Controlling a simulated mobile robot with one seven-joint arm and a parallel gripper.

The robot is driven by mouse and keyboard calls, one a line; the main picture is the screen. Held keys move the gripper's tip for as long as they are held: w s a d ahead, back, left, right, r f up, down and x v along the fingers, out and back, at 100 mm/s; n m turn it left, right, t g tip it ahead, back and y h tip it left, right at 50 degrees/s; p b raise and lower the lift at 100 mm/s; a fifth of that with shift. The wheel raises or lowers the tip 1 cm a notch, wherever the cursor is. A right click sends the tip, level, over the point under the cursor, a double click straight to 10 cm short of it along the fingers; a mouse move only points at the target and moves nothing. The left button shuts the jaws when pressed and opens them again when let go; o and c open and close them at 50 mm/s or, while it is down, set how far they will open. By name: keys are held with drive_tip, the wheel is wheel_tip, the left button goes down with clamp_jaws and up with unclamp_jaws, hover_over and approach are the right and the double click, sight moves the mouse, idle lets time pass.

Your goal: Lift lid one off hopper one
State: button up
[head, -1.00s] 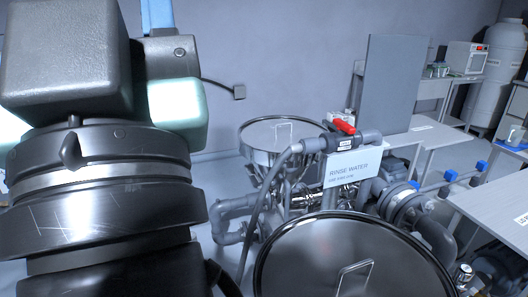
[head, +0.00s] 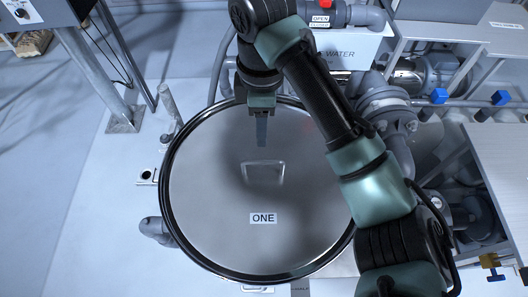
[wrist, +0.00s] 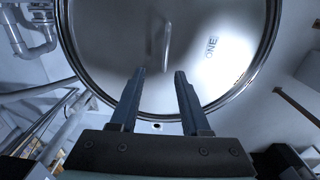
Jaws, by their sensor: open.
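Lid one (head: 220,210) is a round, shiny metal disc with a dark rim, a flat wire handle (head: 263,171) near its middle and a label reading ONE. It lies on top of hopper one, whose body is mostly hidden beneath it. The lid (wrist: 110,45) and its upright handle (wrist: 166,48) also show in the wrist view. My gripper (head: 262,143) is above the lid, just beyond the handle in the head view. In the wrist view its two fingers (wrist: 160,75) are apart with nothing between them, and the handle is ahead of the fingertips.
Grey pipes and a pump (head: 385,120) stand close to the right of the hopper, below a rinse water sign (head: 350,48). A grey table (head: 500,165) is at the right edge. A metal frame post (head: 95,70) stands at the left. The floor at lower left is clear.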

hover_over(263, 161)
wheel_tip(263, 161, down, 7)
drive_tip(key=shift+w+f+b, duration=0.1)
drive_tip(key=shift+w+b, duration=0.05)
drive_tip(key=shift+b, duration=0.3)
drive_tip(key=shift+f+p, duration=0.55)
drive_tip(key=shift+f, duration=2.4)
clamp_jaws()
drive_tip(key=shift+r, duration=0.15)
